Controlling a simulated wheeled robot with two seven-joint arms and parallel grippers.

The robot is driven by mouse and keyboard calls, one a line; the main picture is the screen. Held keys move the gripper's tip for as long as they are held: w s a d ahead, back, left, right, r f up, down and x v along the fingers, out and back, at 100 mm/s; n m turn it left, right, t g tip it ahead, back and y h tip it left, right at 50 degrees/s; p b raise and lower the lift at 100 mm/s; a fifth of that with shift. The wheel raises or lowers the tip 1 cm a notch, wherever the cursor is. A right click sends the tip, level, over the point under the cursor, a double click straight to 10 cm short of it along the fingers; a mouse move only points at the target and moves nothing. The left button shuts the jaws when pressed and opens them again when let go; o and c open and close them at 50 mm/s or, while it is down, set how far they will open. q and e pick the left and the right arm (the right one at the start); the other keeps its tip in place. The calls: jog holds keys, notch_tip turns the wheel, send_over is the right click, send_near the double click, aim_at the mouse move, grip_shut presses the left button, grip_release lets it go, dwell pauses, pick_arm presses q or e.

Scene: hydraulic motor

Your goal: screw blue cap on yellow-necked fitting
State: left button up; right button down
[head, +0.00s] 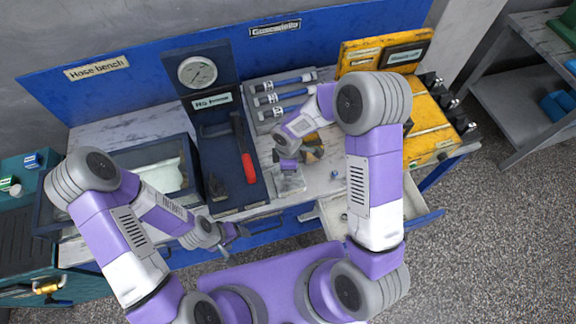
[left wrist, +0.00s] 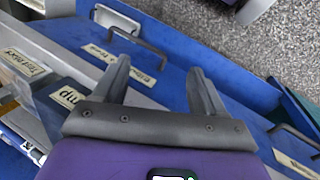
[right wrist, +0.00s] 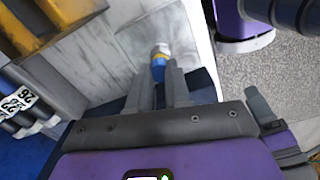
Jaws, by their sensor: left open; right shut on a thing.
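My right gripper (right wrist: 158,85) is shut on the blue cap (right wrist: 158,71), a small blue piece between its fingertips in the right wrist view. A yellow band with a pale end (right wrist: 160,50) shows just beyond the cap, in line with it; it looks like the yellow-necked fitting. I cannot tell whether they touch or are threaded. In the head view the right hand is low over the bench, and its grip is too small to make out. A small blue piece (head: 334,174) shows on the bench to its right. My left gripper (left wrist: 160,80) is open and empty near the bench's front edge.
The hose rack (head: 283,92), yellow box (head: 425,128) and dark tool board with a red-handled tool (head: 248,168) stand around the right hand. An open drawer (head: 425,220) juts out at the front right. A glass-topped case (head: 160,165) is at the left.

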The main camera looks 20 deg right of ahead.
jog(key=m+b, duration=0.2)
jog(key=m, duration=0.1)
jog(key=shift+f, duration=0.2)
jog(key=shift+s+m+b, duration=0.1)
jog(key=shift+m+b, duration=0.45)
jog(key=shift+m, duration=0.55)
jog(key=shift+r+m, duration=0.1)
jog(key=shift+m, duration=0.2)
jog(key=shift+m+b, duration=0.6)
jog(key=shift+m, duration=0.3)
jog(key=m+b, duration=0.1)
jog(key=m, duration=0.1)
jog(key=shift+m, duration=1.6)
jog(key=c, duration=1.2)
grip_release()
